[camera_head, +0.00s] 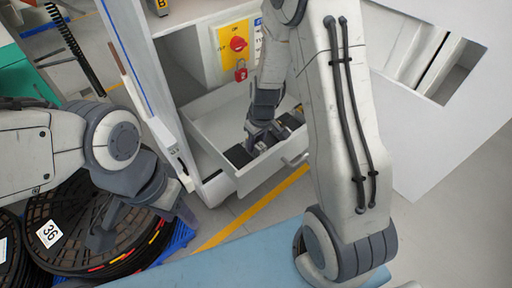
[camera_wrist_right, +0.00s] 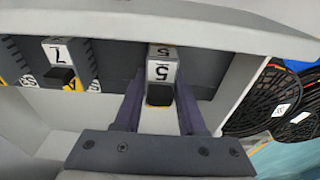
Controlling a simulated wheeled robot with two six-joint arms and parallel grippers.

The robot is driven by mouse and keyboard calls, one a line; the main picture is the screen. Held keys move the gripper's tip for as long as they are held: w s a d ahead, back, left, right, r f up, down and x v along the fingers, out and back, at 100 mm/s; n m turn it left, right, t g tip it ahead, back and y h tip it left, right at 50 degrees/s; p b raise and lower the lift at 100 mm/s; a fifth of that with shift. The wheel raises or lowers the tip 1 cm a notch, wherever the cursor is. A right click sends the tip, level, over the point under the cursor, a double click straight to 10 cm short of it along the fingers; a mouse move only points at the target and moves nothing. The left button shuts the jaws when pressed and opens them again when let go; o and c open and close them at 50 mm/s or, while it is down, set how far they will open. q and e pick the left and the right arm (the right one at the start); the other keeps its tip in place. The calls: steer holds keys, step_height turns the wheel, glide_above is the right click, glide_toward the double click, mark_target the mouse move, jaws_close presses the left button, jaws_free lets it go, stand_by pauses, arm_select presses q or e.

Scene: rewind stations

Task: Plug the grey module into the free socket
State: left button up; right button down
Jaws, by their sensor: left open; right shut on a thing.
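My right gripper (camera_head: 263,136) reaches down into an open grey drawer (camera_head: 262,172). In the right wrist view its two fingers (camera_wrist_right: 160,98) are shut on a small grey module (camera_wrist_right: 162,72) labelled 5, one finger on each side. The module stands in front of a dark rail (camera_wrist_right: 112,62), in line with another 5 label behind it. I cannot tell whether it is seated in a socket. A similar block labelled 7 (camera_wrist_right: 58,52) sits on the rail to the left. My left gripper (camera_head: 142,222) is open and empty over black reels.
The black reels (camera_head: 62,205), one marked 36, lie at lower left on a blue pallet. A yellow panel (camera_head: 237,43) with a red knob and a red padlock (camera_head: 240,75) is on the cabinet above the drawer. The drawer walls surround my right gripper closely.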

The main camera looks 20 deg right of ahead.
steer(key=shift+f, duration=0.75)
steer(key=shift+f, duration=0.1)
steer(key=shift+c, duration=2.4)
jaws_free()
